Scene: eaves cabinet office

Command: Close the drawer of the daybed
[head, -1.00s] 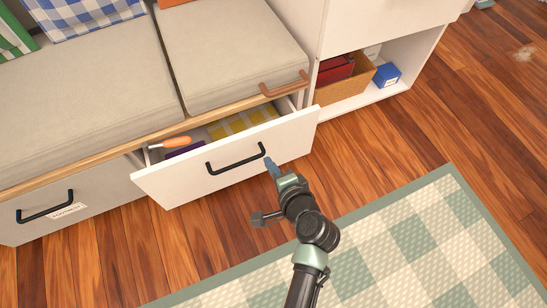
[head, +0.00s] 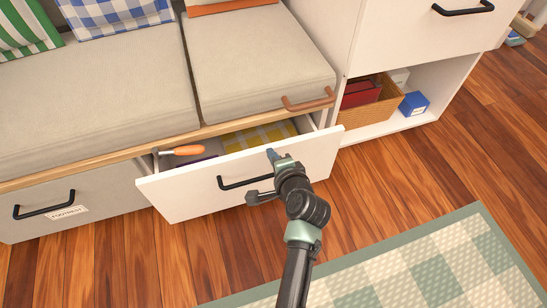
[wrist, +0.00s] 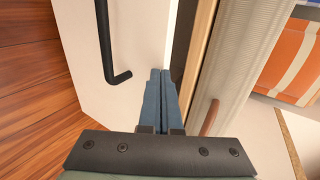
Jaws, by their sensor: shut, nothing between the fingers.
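The daybed (head: 100,85) has beige cushions and a wooden front edge. Its white drawer (head: 200,200) stands pulled out, with a black bar handle (head: 232,183) on its front. An orange-handled tool (head: 185,150) and a yellow checked cloth (head: 258,136) lie inside it. My gripper (head: 271,155) is shut and empty, close to the drawer front near the right end of the handle. In the wrist view, its blue fingers (wrist: 160,98) are together beside the drawer front (wrist: 120,50), right of the black handle (wrist: 108,50). Whether they touch the front is unclear.
A second, grey drawer (head: 85,210) with a label is closed at the left. A white cabinet (head: 400,128) with a basket and a blue box stands right. A checked rug (head: 420,270) lies in front on the wood floor.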

